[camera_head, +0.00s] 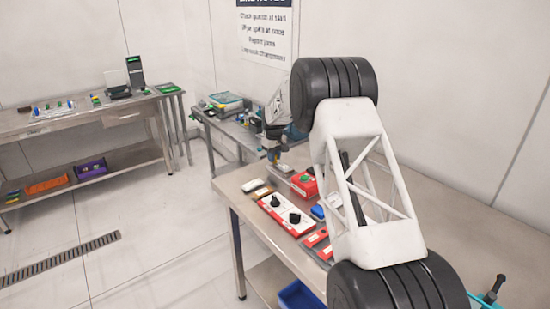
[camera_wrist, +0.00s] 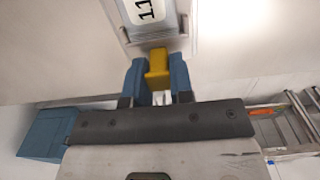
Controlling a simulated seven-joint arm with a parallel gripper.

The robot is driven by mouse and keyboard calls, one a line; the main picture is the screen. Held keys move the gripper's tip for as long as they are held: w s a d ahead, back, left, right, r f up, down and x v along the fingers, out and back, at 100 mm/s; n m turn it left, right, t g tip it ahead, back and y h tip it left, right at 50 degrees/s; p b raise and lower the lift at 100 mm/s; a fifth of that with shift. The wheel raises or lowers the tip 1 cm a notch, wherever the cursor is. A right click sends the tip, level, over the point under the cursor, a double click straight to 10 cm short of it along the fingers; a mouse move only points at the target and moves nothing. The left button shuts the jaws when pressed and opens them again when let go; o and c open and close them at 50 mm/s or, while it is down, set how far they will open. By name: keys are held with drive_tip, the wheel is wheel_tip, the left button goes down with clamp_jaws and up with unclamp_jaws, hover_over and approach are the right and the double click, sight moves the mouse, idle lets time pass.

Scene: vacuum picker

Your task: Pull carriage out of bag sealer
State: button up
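In the wrist view, a yellow block-shaped piece (camera_wrist: 158,66) sits between the two blue fingers of my gripper (camera_wrist: 160,84). The fingers lie against its left and right sides. Beyond it is a grey-framed part with a white label reading "11" (camera_wrist: 146,10), cut off by the top edge. I cannot tell for sure whether the yellow piece belongs to the carriage. In the head view, my gripper (camera_head: 275,154) is small and partly hidden, over the far left end of the near table. I cannot clearly make out the bag sealer or its carriage there.
The near metal table (camera_head: 470,240) holds a red-and-white panel with two black knobs (camera_head: 287,214) and a red box (camera_head: 304,185). Its right part is mostly clear. A second table (camera_head: 232,118) stands behind, and a workbench (camera_head: 90,120) at the left. Floor between is open.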

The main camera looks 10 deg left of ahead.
drive_tip(key=o, duration=0.4)
drive_tip(key=shift+r, duration=0.1)
drive_tip(key=shift+r, duration=3.8)
